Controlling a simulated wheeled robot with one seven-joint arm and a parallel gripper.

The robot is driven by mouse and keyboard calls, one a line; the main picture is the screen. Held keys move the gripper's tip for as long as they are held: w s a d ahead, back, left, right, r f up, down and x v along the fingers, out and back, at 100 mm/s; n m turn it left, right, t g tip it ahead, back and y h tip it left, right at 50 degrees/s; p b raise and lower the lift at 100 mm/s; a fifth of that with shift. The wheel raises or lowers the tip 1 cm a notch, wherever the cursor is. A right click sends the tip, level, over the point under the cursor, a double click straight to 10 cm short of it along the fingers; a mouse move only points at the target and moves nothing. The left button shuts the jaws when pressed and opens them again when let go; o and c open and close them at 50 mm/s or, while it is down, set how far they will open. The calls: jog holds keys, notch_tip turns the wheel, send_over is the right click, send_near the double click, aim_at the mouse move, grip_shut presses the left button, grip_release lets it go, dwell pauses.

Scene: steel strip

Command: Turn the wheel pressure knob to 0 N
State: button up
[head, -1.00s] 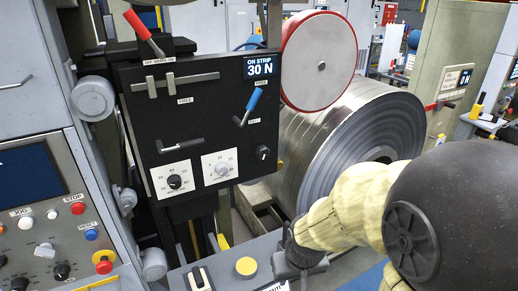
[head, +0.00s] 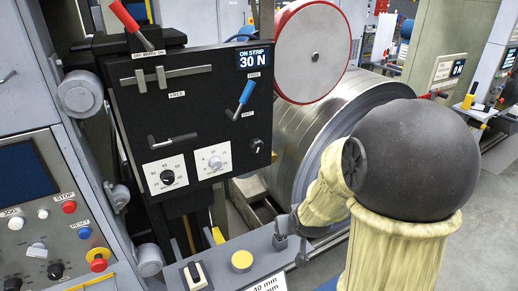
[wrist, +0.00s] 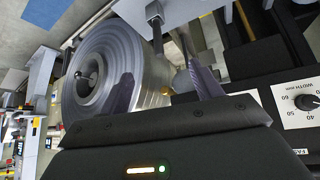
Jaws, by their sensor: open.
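The black control panel (head: 120,100) shows in the head view. Its lower dial with a pale knob (head: 215,162) looks like the wheel pressure knob, though its lettering is too small to read. A black knob (head: 167,177) sits on the dial to its left, marked as width in the wrist view (wrist: 304,103). The display (head: 254,57) reads "ON STRIP 30 N". My gripper (wrist: 160,70) is open and empty, its two fingers apart in front of the steel coil. In the head view it is low, right of the panel, and hard to make out.
The steel coil (head: 300,135) and the red-rimmed wheel (head: 312,55) stand right of the panel. A blue-handled lever (head: 246,93) and a small black knob (head: 257,146) project near the dials.

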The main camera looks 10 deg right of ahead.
jog(key=w+d+r+t+y, duration=0.15)
jog(key=w+t, duration=0.25)
jog(key=w, duration=0.4)
jog(key=n+t+y+p, duration=0.1)
jog(key=n+t+y, duration=0.1)
jog(key=t+y, duration=0.35)
send_near(259, 148)
jog(key=shift+t+h, duration=0.25)
jog(key=shift+h, duration=0.15)
jog(key=p+x, duration=0.2)
jog(key=x, duration=0.1)
jog(key=p+x, duration=0.1)
jog(key=x, duration=0.2)
jog(key=p+x, duration=0.2)
jog(key=x, duration=0.1)
jog(key=shift+w+a+p, duration=0.1)
jog(key=shift+a+p, duration=0.2)
jog(key=shift+a, duration=0.1)
jog(key=c, duration=1)
